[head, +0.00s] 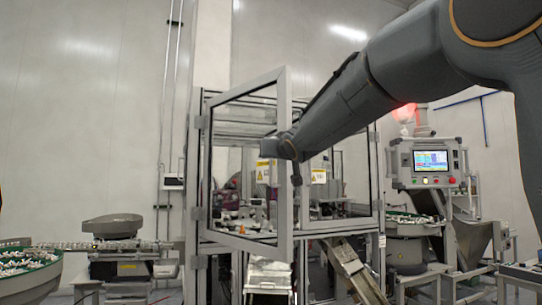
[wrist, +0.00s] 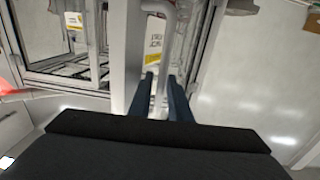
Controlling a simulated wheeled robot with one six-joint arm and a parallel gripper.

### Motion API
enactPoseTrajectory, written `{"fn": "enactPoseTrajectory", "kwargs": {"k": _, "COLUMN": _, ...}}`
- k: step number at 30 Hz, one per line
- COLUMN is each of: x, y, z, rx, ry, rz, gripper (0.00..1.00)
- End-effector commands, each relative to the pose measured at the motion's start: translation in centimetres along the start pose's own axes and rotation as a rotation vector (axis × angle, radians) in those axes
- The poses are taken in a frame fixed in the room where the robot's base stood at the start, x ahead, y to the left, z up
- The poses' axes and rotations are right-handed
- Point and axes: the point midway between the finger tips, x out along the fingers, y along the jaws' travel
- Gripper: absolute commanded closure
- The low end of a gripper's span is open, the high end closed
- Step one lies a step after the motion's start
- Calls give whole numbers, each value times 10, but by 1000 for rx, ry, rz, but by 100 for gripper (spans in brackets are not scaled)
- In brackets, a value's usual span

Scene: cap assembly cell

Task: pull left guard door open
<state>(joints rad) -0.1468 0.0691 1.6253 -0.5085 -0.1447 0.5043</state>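The left guard door (head: 284,200) is a clear panel in a grey frame. It stands swung outward at an angle from the cell, hinged on its left side. Its grey handle (wrist: 164,60) is a bent bar on the door's free edge. My gripper (wrist: 161,80) has one dark finger on each side of the handle and looks shut on it. In the head view my wrist hides most of the handle and fingers. The door frame (wrist: 125,50) runs close beside the fingers in the wrist view.
The right guard door (head: 376,180) appears closed. A control panel (head: 430,163) stands right of the cell. A feeder bowl (head: 112,225) stands at left, and a green-rimmed bowl of parts (head: 30,268) is nearer. A chute (head: 352,268) slopes out below the cell.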

Motion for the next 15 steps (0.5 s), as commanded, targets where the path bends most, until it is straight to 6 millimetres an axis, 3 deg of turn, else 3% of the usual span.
{"fn": "enactPoseTrajectory", "kwargs": {"k": 5, "x": -5, "y": 0, "z": 0, "rx": 0, "ry": -1, "rz": 0, "gripper": 83}}
{"fn": "enactPoseTrajectory", "kwargs": {"k": 15, "x": -52, "y": 1, "z": -1, "rx": 0, "ry": 1, "rz": 1, "gripper": 83}}
